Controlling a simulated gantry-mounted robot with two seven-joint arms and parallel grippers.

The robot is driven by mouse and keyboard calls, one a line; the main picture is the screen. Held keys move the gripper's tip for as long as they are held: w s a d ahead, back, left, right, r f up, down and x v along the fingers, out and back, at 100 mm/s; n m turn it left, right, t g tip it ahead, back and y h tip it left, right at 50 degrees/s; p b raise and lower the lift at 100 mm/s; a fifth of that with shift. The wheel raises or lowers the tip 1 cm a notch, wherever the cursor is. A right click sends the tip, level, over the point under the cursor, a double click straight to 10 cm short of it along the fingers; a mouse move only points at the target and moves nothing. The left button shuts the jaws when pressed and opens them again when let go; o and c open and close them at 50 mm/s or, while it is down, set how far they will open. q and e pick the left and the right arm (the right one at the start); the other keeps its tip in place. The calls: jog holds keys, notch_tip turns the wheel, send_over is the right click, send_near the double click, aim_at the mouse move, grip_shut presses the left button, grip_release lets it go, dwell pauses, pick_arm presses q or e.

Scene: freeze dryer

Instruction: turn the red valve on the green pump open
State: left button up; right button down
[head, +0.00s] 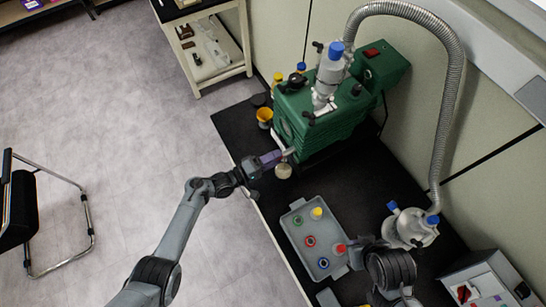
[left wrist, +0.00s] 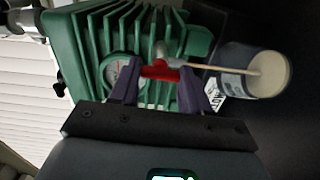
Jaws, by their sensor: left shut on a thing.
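The green pump (head: 318,110) stands on the black bench top, and its ribbed green side fills much of the left wrist view (left wrist: 85,60). The red valve (left wrist: 160,71) sits by the pump's ribs, next to a round gauge (left wrist: 118,68). My left gripper (left wrist: 160,80) is shut on the red valve, with a purple finger on each side of it. In the head view my left gripper (head: 284,157) is at the pump's lower front, and the valve is hidden there. My right gripper (head: 356,254) is beside the grey tray; its fingers are not clear.
The grey tray (head: 290,222) holds several coloured round pieces. A pale jar (left wrist: 262,72) with a stick hangs or stands beside the valve. A ribbed metal hose (head: 459,90) arcs from the pump to a white fitting (head: 410,228). Bench room shows right of the pump.

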pick_arm(q)
jog(key=shift+n, duration=0.4)
jog(key=o, duration=1.1)
jog(key=shift+c, duration=0.2)
jog(key=p+v, duration=0.1)
jog(key=v, duration=1)
